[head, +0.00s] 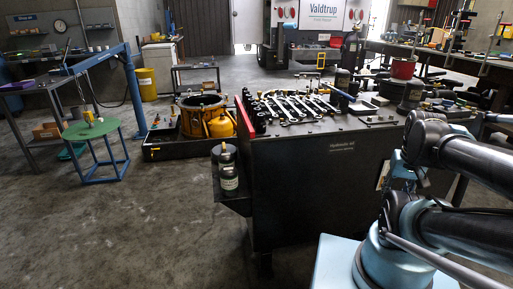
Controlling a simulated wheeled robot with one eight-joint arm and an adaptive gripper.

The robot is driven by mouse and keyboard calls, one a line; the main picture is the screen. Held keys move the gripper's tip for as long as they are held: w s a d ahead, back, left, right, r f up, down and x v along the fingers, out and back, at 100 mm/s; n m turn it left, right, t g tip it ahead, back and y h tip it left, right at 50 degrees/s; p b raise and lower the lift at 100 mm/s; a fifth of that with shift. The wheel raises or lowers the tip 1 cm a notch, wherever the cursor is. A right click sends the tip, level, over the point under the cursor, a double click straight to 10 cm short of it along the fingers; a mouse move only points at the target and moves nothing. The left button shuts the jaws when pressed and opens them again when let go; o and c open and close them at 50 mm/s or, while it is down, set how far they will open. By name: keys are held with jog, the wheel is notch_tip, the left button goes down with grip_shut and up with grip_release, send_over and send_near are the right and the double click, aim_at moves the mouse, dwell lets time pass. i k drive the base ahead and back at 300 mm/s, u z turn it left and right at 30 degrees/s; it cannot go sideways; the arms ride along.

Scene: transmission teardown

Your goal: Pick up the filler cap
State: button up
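I cannot make out the filler cap with certainty in the head view. My arm's dark links and pale blue joints fill the right side, but my gripper is not in view.
A dark workbench (320,190) with several wrenches (290,107) on top stands in the middle, close to my arm. Grey floor (110,230) is open at the front left.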

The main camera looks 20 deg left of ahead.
aim_at(219, 149)
jog(key=z, duration=0.5)
jog(key=k, duration=1.9)
jog(key=u, duration=1.05)
jog(key=i, duration=1)
jog(key=z, duration=0.05)
